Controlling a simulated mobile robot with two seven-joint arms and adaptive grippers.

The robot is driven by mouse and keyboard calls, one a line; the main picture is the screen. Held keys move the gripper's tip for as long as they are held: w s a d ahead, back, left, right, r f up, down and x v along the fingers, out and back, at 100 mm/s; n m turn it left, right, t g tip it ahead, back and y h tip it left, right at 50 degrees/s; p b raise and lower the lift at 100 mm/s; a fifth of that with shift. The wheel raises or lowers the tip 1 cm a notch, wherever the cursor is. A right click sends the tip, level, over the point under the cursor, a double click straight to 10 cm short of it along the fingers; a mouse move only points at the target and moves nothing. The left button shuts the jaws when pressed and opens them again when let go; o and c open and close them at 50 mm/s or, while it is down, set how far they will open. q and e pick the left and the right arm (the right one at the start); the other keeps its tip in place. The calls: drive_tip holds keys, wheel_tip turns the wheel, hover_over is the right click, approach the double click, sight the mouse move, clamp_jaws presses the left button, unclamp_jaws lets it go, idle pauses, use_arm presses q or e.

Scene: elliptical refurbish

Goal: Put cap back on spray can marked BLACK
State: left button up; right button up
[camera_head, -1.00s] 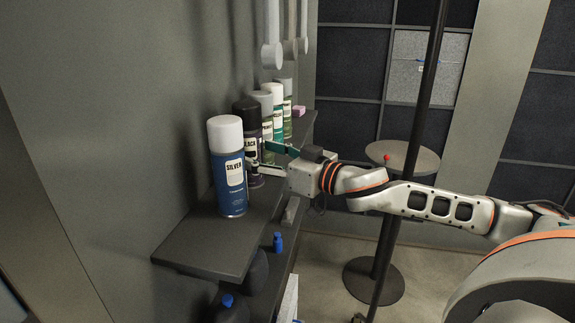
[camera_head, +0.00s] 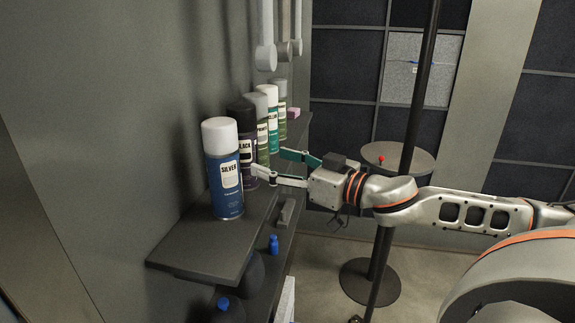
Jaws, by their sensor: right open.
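The spray can marked BLACK (camera_head: 247,150) stands upright on the shelf, just behind the SILVER can, which hides part of it. A black cap (camera_head: 241,113) shows on its top. My right gripper (camera_head: 269,163) is open and empty, to the right of the BLACK can. Its two fingers point left toward the can, and its near fingertip is close to the can's lower side. I cannot tell whether that fingertip touches it. My left gripper is not in view.
The blue SILVER can (camera_head: 224,178) with a white cap stands at the near end of the shelf (camera_head: 205,250). Several other cans line the shelf behind. A dark pole (camera_head: 413,120) and a round table (camera_head: 408,158) with a small red object stand to the right.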

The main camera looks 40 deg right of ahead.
drive_tip(key=shift+p+v, duration=0.85)
drive_tip(key=shift+v, duration=0.5)
drive_tip(key=s+d+f+m+g+h, duration=0.1)
drive_tip(key=s+d+f+h, duration=0.1)
drive_tip(key=f, duration=1.1)
drive_tip(key=s+d+f+m+g+h, duration=0.1)
drive_tip(key=s+d+f+h, duration=0.15)
drive_tip(key=f, duration=1.05)
drive_tip(key=s+a+f+n+g, duration=0.1)
drive_tip(key=s+a+f, duration=0.3)
drive_tip(key=a+f, duration=0.2)
drive_tip(key=s+a+f+g+y, duration=0.1)
drive_tip(key=s+a+f+g, duration=0.1)
drive_tip(key=s+a+f, duration=0.3)
drive_tip(key=s+a+f+n+g, duration=0.1)
drive_tip(key=s+a+f, duration=0.3)
drive_tip(key=a+f, duration=0.4)
wheel_tip(320, 180, down, 4)
drive_tip(key=shift+s+a+r+n, duration=0.15)
drive_tip(key=shift+a+n, duration=0.15)
drive_tip(key=shift+a, duration=0.05)
